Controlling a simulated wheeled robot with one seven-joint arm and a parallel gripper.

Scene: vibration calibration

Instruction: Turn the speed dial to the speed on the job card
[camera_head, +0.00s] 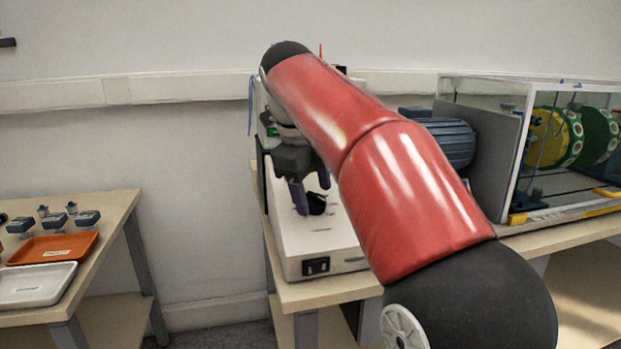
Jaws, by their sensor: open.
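The speed dial (317,204) is a black knob on the sloped top of a white control box (300,238) on the table right of centre. My gripper (306,204) points down at the dial, with its dark purple-grey fingers at or just above it. The fingers partly cover the dial. I cannot tell whether they touch it. The gripper is open. My red arm hides the right part of the box, and the dial's markings are too small to read. I cannot make out a job card.
A black rocker switch (316,266) is on the box's front face. A blue motor (448,141) and a clear guarded enclosure (530,210) with yellow and green discs (553,137) stand at right. An orange tray (52,249) and white tray (36,285) lie on the left table.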

